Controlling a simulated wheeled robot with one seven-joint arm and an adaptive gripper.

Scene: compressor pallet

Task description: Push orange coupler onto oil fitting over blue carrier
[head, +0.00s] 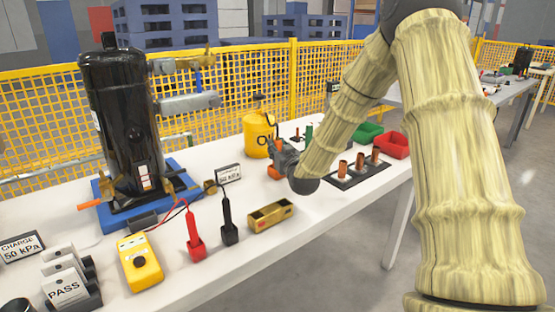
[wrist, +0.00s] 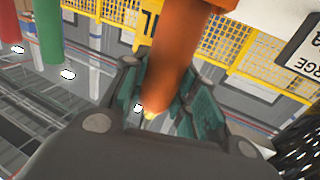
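My gripper (wrist: 165,95) is shut on the orange coupler (wrist: 174,55), with a dark finger and teal pads against each side of it. The coupler's yellow tip shows between the fingers. In the head view my gripper (head: 285,158) is over the table beside the yellow oil can, and the orange coupler (head: 274,173) shows partly. The blue carrier (head: 105,190) lies at the left under the black compressor (head: 122,120). Brass fittings (head: 180,183) show low over the carrier's right side; I cannot tell which is the oil fitting.
The oil can (head: 257,135) stands behind my gripper. A yellow meter (head: 139,262), red probe (head: 194,240), black probe (head: 229,222) and brass block (head: 271,216) lie in front. Copper stubs (head: 359,162) stand to the right. A yellow mesh fence (head: 230,85) runs behind the table.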

